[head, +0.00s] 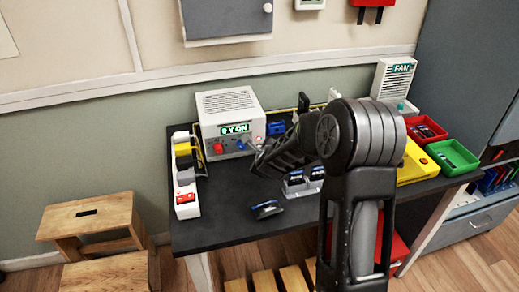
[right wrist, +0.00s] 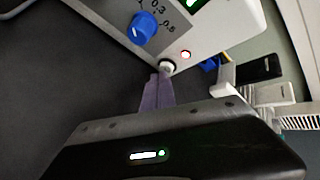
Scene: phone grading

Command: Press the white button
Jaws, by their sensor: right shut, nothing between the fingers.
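The white button (right wrist: 167,66) is on the front face of a light grey boxy power supply (head: 231,104), near its lower edge. In the right wrist view it sits between a blue knob (right wrist: 144,27) and a small lit red light (right wrist: 186,55). My right gripper (right wrist: 157,84) is shut and empty, its purple fingertips right at the button. I cannot tell whether they touch it. In the head view my right gripper (head: 258,160) points at the power supply's lower right front, and the button cannot be made out there. My left gripper is not in view.
A power strip with coloured plugs (head: 186,205) lies along the table's left edge. Phones stand in holders (head: 296,183) and one dark phone (head: 266,209) lies on the dark table (head: 215,227). Yellow, green and red bins (head: 453,155) are at the right, near a fan unit (head: 394,80).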

